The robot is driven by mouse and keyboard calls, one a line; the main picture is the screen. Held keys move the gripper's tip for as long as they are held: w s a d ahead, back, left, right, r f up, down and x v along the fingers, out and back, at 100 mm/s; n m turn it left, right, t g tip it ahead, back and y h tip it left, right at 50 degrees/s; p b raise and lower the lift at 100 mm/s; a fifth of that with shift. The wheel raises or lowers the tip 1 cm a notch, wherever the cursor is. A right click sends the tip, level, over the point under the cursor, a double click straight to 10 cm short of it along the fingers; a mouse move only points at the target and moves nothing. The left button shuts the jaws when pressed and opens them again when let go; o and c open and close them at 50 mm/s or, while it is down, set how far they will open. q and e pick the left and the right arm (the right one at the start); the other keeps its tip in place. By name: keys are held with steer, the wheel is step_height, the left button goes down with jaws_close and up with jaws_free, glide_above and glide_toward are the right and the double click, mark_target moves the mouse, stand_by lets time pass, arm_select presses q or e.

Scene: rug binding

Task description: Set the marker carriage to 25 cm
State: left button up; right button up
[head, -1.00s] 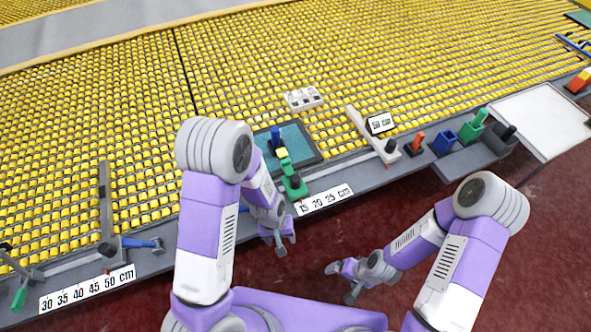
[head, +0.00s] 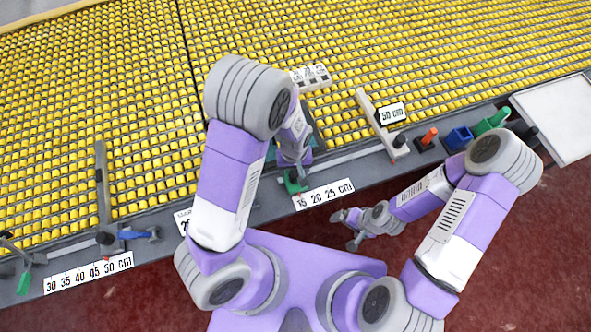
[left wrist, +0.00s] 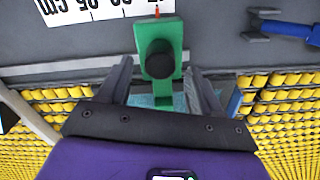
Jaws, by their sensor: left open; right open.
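The green carriage (head: 292,184), with a black knob, stands on the grey rail above the left end of the 15-20-25 cm scale (head: 323,194). In the left wrist view the carriage (left wrist: 172,30) has its red pointer near the 15 end of the upside-down scale (left wrist: 95,10). My left gripper (left wrist: 158,72) is open, its fingers on either side of the carriage's near part and knob; I cannot tell whether they touch it. In the head view the left gripper (head: 296,170) partly hides the carriage. My right gripper (head: 345,229) is open and empty over the red floor.
A white arm with a black knob (head: 399,141) and a "30 cm" sign (head: 391,113) stands to the right. A dark slider (head: 104,238), a blue-handled tool (head: 140,234) and a 30-50 cm scale (head: 88,273) are at left. Coloured holders and a white tray (head: 555,118) lie right.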

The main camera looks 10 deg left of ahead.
mark_target(295, 173)
arm_select(q)
step_height(295, 173, down, 4)
steer(key=shift+f, duration=0.1)
jaws_close()
stand_by(0.5)
